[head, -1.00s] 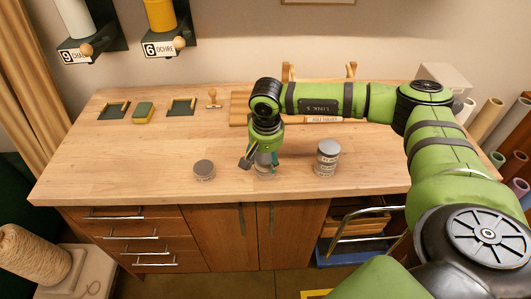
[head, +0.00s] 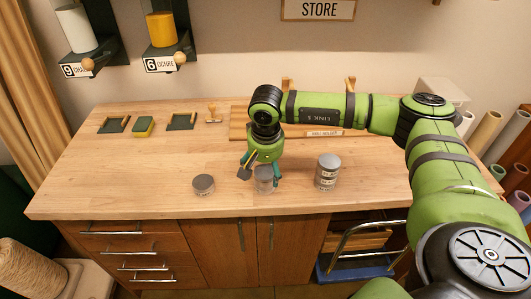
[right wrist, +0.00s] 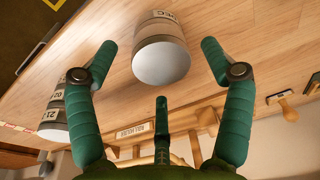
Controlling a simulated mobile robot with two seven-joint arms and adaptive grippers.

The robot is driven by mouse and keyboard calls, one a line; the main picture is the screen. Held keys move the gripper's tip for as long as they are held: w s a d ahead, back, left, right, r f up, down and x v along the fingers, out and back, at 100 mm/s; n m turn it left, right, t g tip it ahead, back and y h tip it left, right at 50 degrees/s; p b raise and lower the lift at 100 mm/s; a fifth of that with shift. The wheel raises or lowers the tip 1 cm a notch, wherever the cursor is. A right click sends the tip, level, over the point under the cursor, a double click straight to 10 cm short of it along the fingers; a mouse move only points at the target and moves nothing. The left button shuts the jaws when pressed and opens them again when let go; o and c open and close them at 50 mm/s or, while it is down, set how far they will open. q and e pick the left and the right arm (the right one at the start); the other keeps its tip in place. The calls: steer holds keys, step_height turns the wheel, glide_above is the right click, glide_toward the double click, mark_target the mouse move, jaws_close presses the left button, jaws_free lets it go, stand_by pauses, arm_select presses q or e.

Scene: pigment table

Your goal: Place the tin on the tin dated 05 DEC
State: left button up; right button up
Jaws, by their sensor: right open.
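My right gripper (head: 261,176) is open above and around a grey-lidded tin (head: 264,186) near the front of the table. In the right wrist view the open fingers (right wrist: 168,62) have this tin (right wrist: 160,62) between them, with gaps on both sides. A label ending in "DEC" shows on the far, lower part of that column; I cannot tell surely whether it is one tin or two stacked. A short grey-lidded tin (head: 203,184) stands alone to the left. A taller labelled tin column (head: 327,173) stands to the right; its labels partly show in the right wrist view (right wrist: 55,108). My left gripper is not in view.
A wooden rack (head: 240,130) with a label plate and a stamp (head: 213,113) stand at the back. The front left tabletop is clear.

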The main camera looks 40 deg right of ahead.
mark_target(265, 177)
step_height(265, 177, up, 10)
steer(key=s+b, duration=0.1)
steer(key=b, duration=0.1)
steer(key=shift+s+a+b, duration=0.15)
steer(key=shift+a+b, duration=0.2)
